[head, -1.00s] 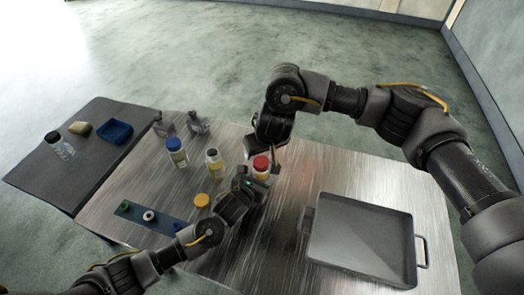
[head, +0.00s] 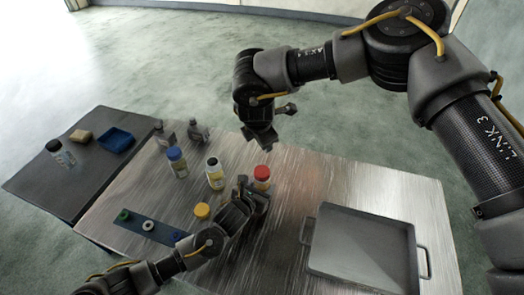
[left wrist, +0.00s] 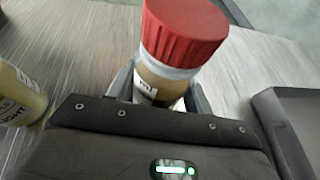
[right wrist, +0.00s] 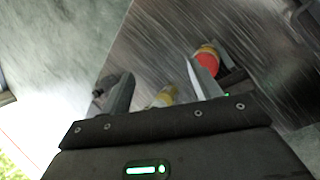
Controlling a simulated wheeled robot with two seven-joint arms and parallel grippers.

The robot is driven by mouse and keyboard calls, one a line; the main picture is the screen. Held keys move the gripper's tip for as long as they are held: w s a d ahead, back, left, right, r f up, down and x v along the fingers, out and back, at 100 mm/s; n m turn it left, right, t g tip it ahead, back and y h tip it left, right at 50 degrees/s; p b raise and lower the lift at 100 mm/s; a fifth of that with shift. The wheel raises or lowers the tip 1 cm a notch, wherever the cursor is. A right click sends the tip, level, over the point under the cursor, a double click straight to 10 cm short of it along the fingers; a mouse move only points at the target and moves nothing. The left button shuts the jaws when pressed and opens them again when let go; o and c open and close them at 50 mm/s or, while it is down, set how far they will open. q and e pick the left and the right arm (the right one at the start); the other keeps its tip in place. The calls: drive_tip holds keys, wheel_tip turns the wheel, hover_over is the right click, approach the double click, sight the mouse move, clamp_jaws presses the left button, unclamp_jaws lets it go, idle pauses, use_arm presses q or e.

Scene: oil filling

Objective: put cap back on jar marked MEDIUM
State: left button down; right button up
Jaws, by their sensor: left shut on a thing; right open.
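A jar with a red cap (head: 262,172) stands upright on the metal table. The cap sits on top of it and looks about level. It is large in the left wrist view (left wrist: 183,35), where its label is mostly hidden and I cannot read it. My left gripper (head: 261,189) is shut around this jar's body. My right gripper (head: 268,140) is open and empty, raised behind and above the jar. In the right wrist view the red cap (right wrist: 207,63) lies beyond the right finger. An uncapped jar (head: 215,174) stands to its left; a loose yellow cap (head: 202,210) lies in front of that.
A blue-capped jar (head: 177,162) and grey bottles (head: 197,132) stand farther left and back. A blue strip with rings (head: 150,228) lies at the front left. A grey handled tray (head: 362,212) fills the right side. A side table (head: 75,185) holds a blue tray (head: 115,140).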

drive_tip(key=n+g, duration=0.1)
drive_tip(key=n, duration=0.9)
drive_tip(key=s+d+f+n+g, duration=0.1)
drive_tip(key=n, duration=0.8)
drive_tip(key=n+g, duration=0.1)
drive_tip(key=n, duration=0.9)
drive_tip(key=shift+s+d+f+n+g, duration=0.2)
drive_tip(key=shift+s+f+n+g, duration=0.1)
drive_tip(key=shift+s+f, duration=0.1)
drive_tip(key=n, duration=0.2)
drive_tip(key=s+n, duration=0.1)
drive_tip(key=n, duration=0.1)
drive_tip(key=a+n+g, duration=0.1)
drive_tip(key=n, duration=0.1)
drive_tip(key=shift+s, duration=0.25)
drive_tip(key=n, duration=0.4)
drive_tip(key=shift+s, duration=0.25)
